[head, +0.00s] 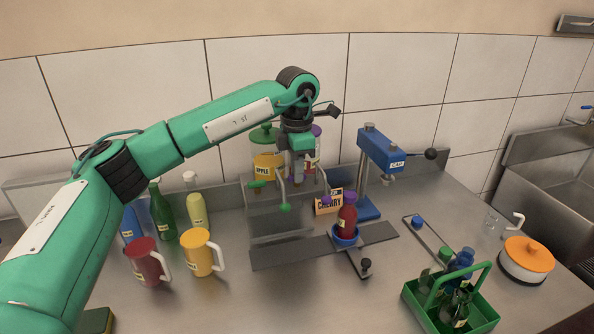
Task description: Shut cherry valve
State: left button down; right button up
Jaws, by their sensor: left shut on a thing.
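My left gripper (301,172) reaches down in front of the dispensers at the back. Its jaws are shut on what appears to be the cherry valve, which the gripper mostly hides. The cherry dispenser, with a purple lid (316,130), stands behind it, largely covered. The apple dispenser (266,166), with a green lid, is to its left, with a green valve handle (257,184). A bottle with red contents (347,221) stands upright in a blue holder (346,237) on the grey rail, right of the gripper. My right gripper is out of view.
A blue capping press (382,150) stands right of the dispensers. Red (147,262) and yellow (199,252) jugs stand at left, with bottles behind. A green crate (482,322) of bottles and an orange-lidded pot (528,258) are at right. The front-middle counter is clear.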

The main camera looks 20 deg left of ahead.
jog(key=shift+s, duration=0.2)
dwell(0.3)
pick_arm(q)
jog(key=c, duration=1.5)
grip_release()
jog(key=shift+o, duration=0.2)
jog(key=shift+r, duration=0.3)
notch_tip(320, 180, up, 13)
jog(key=b, duration=0.1)
jog(key=shift+b, duration=0.4)
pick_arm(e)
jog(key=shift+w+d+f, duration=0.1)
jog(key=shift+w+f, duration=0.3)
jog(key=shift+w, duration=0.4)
pick_arm(q)
jog(key=shift+r, duration=0.1)
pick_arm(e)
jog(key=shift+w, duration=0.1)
